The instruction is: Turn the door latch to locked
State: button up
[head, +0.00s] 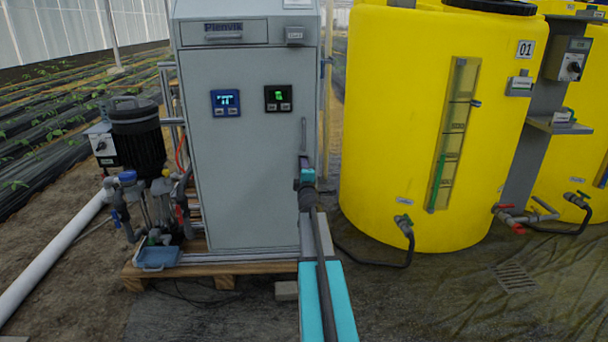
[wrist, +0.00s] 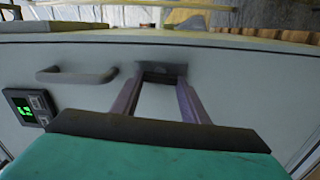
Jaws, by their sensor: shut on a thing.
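The grey cabinet door (head: 250,185) faces me in the head view and fills much of the wrist view (wrist: 90,55). The dark door latch (wrist: 161,69) sits on the door near the top middle of the wrist view. My gripper (wrist: 160,82) reaches to it with one finger on each side and is shut on it. In the head view my gripper (head: 304,168) is at the door's right edge, below the grey door handle (head: 303,133). There the arm largely hides the latch. I cannot tell the latch's exact angle.
The door handle (wrist: 76,75) is left of the latch in the wrist view, with a green-lit display (wrist: 27,108) beyond it. A yellow tank (head: 400,130) stands close right of the cabinet. A pump (head: 138,135) with pipes is on the left. The cabinet stands on a wooden pallet (head: 195,272).

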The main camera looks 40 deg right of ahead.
jog(key=shift+s+d+n, duration=0.1)
jog(key=shift+n, duration=0.5)
jog(key=o, duration=1.1)
jog(key=shift+c, duration=0.2)
jog(key=shift+a, duration=0.2)
jog(key=v, duration=1.3)
jog(key=shift+s, duration=0.25)
jog(key=shift+a, duration=0.1)
